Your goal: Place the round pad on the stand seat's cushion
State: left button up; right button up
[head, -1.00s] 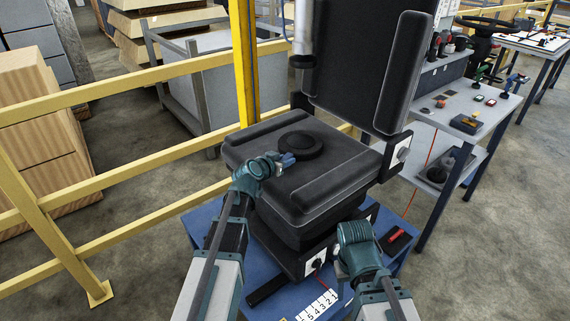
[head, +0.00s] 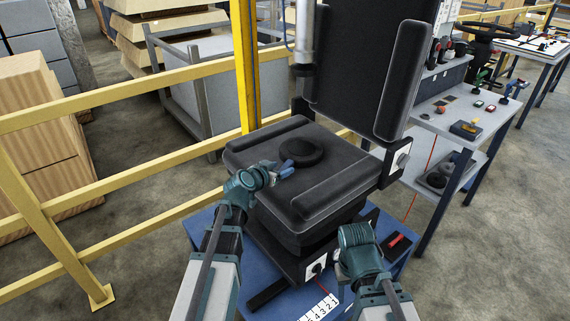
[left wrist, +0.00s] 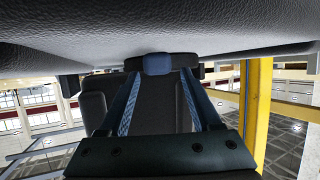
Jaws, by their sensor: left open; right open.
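The round pad (head: 301,151) is a black disc lying flat on the dark seat cushion (head: 345,175), near its middle. My left gripper (head: 285,166) is open just in front of the pad, low over the cushion, and empty. In the left wrist view its two blue fingers (left wrist: 158,95) stand apart. A blue block (left wrist: 157,64) on a dark shape, likely the pad, shows beyond the fingertips, with a gap before it. The grey cushion surface (left wrist: 150,25) fills the top of that view. My right gripper (head: 341,264) is beside the stand's lower front; its fingertips are mostly hidden.
The backrest (head: 360,60) rises behind the cushion. A yellow post (head: 246,65) and rails (head: 120,150) stand to the left. The blue trolley top (head: 207,232) lies below the seat. A workbench (head: 450,120) with tools stands at the right.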

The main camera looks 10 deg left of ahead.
pick_arm(q)
jog(key=p+v, duration=0.2)
jog(key=v, duration=0.6)
